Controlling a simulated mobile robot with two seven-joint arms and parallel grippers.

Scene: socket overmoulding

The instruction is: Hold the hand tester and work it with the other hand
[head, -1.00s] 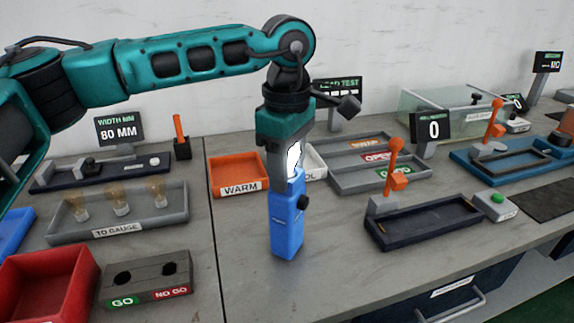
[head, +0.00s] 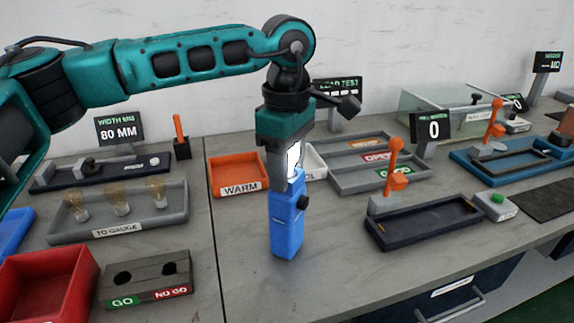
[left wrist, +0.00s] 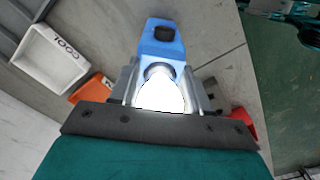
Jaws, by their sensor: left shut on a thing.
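The blue hand tester (head: 286,222) is upright over the middle of the bench, with a black knob (head: 303,202) on its side. It also shows in the left wrist view (left wrist: 160,47), beyond the fingertips. My left gripper (head: 286,178) points down from above and is shut at the tester's upper end. A bright white glowing bulb (left wrist: 160,94) sits between the fingers at the tester's top; its glare hides detail. I cannot tell whether the tester's base touches the bench. My right gripper is not in view.
An orange WARM tray (head: 237,190) stands just behind left of the tester. A dark tray fixture with an orange lever (head: 395,157) stands to the right. The GO / NO GO block (head: 148,278) and red bin (head: 48,280) are front left. Bench in front of the tester is clear.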

